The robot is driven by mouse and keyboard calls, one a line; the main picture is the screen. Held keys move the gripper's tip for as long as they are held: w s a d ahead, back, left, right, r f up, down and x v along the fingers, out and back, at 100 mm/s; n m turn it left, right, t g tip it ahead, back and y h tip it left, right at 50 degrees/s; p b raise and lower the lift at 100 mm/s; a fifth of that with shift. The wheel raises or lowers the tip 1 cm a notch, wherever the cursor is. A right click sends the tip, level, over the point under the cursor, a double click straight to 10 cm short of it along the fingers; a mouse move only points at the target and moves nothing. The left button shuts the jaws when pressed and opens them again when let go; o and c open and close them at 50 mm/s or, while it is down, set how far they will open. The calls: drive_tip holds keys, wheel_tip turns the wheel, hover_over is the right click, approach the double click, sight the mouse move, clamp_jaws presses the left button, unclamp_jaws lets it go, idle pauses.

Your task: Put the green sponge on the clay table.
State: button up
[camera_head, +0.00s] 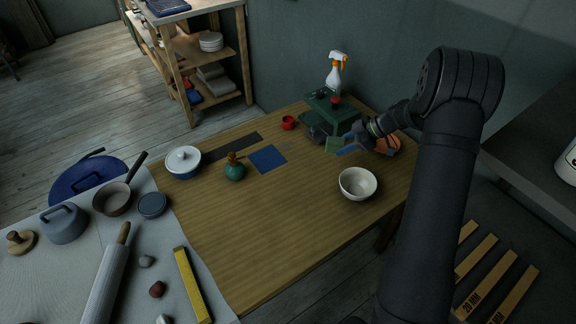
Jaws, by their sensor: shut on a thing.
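The green sponge (333,145) is a small light-green block near the far right end of the wooden table (262,225), in front of a dark green box. My gripper (348,147) reaches in from the right and is shut on the sponge, at its fingertips. It is low over the wooden table; whether the sponge touches the surface is not clear. The pale-topped table (60,285) at lower left carries a rolling pin and several small clay-like lumps, and seems to be the clay table.
A white bowl (357,184), teal bottle (234,168), blue mat (267,158), red cup (288,122) and lidded pot (183,161) stand on the wooden table. The green box (322,104), spray bottle (336,75) and orange item (386,144) crowd its far right. The middle front is clear.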

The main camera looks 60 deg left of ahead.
drive_tip(key=s+a+f, duration=0.1)
drive_tip(key=a+f, duration=0.1)
drive_tip(key=a, duration=0.1)
drive_tip(key=s+a+f, duration=0.2)
drive_tip(key=a, duration=0.1)
drive_tip(key=s+a+f, duration=0.2)
drive_tip(key=a, duration=0.1)
drive_tip(key=shift+a+f, duration=0.15)
drive_tip(key=shift+f, duration=0.05)
drive_tip(key=shift+s+f, duration=0.1)
drive_tip(key=shift+f, duration=1.9)
drive_tip(key=shift+f, duration=0.1)
drive_tip(key=o, duration=0.9)
drive_tip(key=shift+o, duration=0.2)
drive_tip(key=shift+w+r, duration=0.2)
drive_tip(key=shift+r, duration=0.15)
drive_tip(key=v, duration=1.1)
drive_tip(key=shift+d, duration=0.25)
drive_tip(key=shift+r, duration=0.1)
